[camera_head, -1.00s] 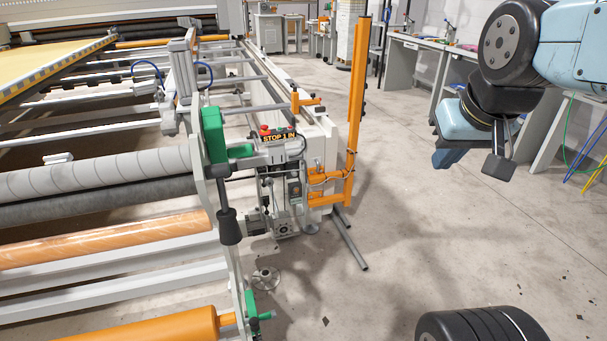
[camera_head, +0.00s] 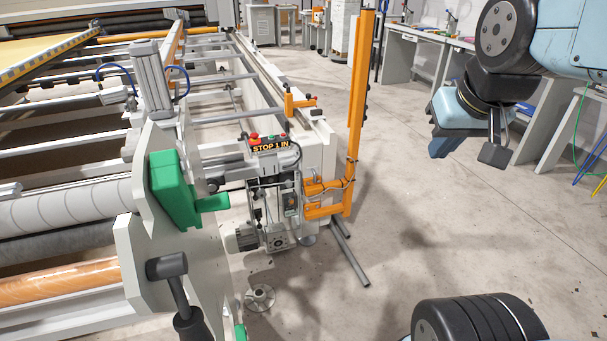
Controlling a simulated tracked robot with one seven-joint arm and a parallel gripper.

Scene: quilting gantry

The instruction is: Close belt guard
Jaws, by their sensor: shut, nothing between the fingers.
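My gripper (camera_head: 445,142) hangs at the upper right, below blue and black arm links. It is shut and empty, pointing down over open floor, well apart from the machine. Left of it stands the quilting machine's end frame, with a green housing (camera_head: 174,190) on its white side plate.
A tall orange post (camera_head: 360,105) stands beside the drive unit, with grey feet (camera_head: 350,255) reaching onto the floor. A black lever (camera_head: 175,290) juts out at the front left. Workbenches (camera_head: 420,65) line the back right. The floor between is clear.

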